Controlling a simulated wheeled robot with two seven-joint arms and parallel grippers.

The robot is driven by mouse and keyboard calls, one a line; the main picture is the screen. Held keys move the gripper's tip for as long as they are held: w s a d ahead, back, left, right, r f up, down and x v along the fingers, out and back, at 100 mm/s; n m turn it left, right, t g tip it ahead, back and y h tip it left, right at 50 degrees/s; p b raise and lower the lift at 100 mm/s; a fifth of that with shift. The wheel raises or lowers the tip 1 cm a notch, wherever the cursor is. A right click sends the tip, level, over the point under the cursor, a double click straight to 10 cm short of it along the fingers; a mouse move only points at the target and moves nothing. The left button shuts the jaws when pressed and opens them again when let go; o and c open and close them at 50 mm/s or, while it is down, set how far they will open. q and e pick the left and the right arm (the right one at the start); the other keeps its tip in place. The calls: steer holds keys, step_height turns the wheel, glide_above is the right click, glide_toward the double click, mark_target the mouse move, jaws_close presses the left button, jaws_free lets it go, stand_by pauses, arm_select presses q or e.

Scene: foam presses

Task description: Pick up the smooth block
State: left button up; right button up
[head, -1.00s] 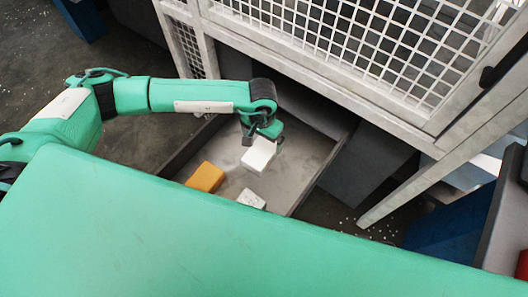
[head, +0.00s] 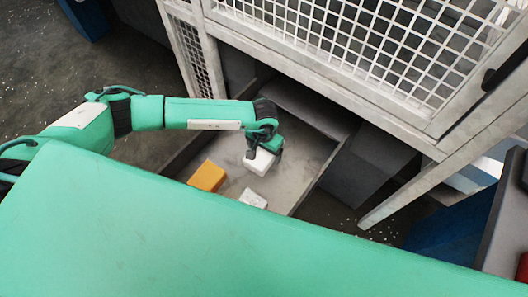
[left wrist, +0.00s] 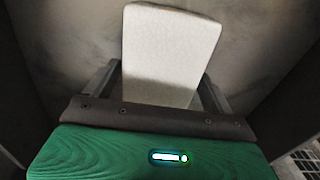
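A plain white block (head: 260,163) lies in the grey tray, partly covered by my left gripper (head: 264,149) just above it in the head view. In the left wrist view the pale block (left wrist: 168,55) lies between the two fingers of my left gripper (left wrist: 162,80), its near end hidden by the gripper's dark front bar. The fingers are apart, one on each side, with narrow gaps along the block's edges. Whether the tips touch it is hard to tell. My right gripper is not in view.
An orange block (head: 207,176) and a smaller white, speckled block (head: 253,198) lie nearby in the grey tray (head: 293,178). A white mesh guard (head: 345,45) and its frame stand behind and above the tray. The tray floor to the right is bare.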

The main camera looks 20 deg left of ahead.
arm_select(q)
steer(key=c, duration=0.7)
steer(key=shift+r, duration=0.1)
